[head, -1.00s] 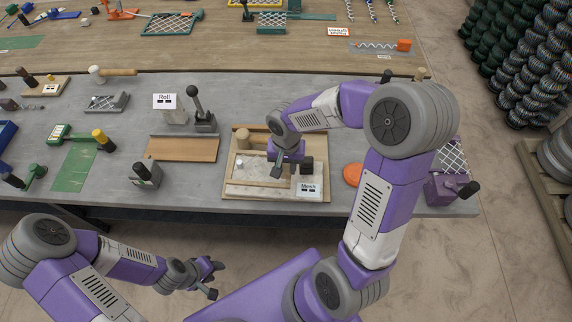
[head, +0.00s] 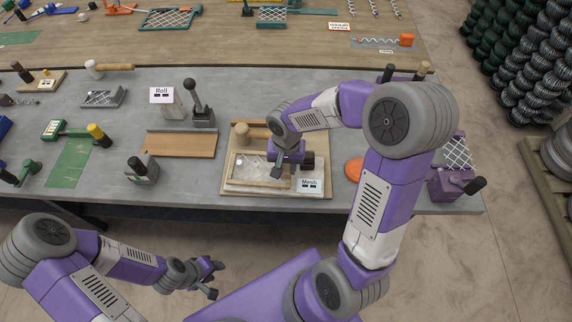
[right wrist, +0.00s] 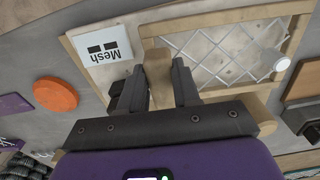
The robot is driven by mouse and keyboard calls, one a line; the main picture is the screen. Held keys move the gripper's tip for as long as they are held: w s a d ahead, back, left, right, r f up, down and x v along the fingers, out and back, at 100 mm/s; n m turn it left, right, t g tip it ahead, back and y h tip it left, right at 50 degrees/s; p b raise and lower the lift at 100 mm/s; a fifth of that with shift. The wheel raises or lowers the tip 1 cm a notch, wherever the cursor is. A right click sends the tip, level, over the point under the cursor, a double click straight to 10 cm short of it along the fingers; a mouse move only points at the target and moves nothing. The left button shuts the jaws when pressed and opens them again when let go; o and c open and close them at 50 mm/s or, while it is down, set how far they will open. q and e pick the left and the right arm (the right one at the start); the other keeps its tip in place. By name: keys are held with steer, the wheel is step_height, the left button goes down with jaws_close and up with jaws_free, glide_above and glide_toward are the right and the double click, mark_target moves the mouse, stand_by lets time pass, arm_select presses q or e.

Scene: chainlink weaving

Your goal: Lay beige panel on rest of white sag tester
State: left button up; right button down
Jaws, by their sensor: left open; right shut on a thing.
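The beige panel (right wrist: 225,55), a light wooden frame with wire mesh, lies on or just above a tray in the right wrist view. It also shows in the head view (head: 258,167), partly under my right gripper. My right gripper (right wrist: 159,86) is shut on a beige wooden block-like part (right wrist: 158,72) at the panel's edge; it also shows in the head view (head: 289,172). Whether the panel is lifted cannot be told. My left gripper (head: 212,278) is open and empty, low in front of the table. I cannot identify the white sag tester with certainty.
The tray (head: 228,191) carries a "Mesh" sign (head: 310,185). An orange disc (head: 354,169) and a purple block device (head: 452,183) stand to its right. A brown board (head: 180,145), a lever device (head: 203,113) and a "Roll" sign (head: 161,95) are to its left.

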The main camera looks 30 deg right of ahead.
steer(key=shift+f+b, duration=0.6)
steer(key=c, duration=0.7)
jaws_free()
steer(key=shift+c, duration=0.2)
step_height(320, 180, up, 8)
steer(key=shift+f+p, duration=0.2)
steer(key=shift+p, duration=0.65)
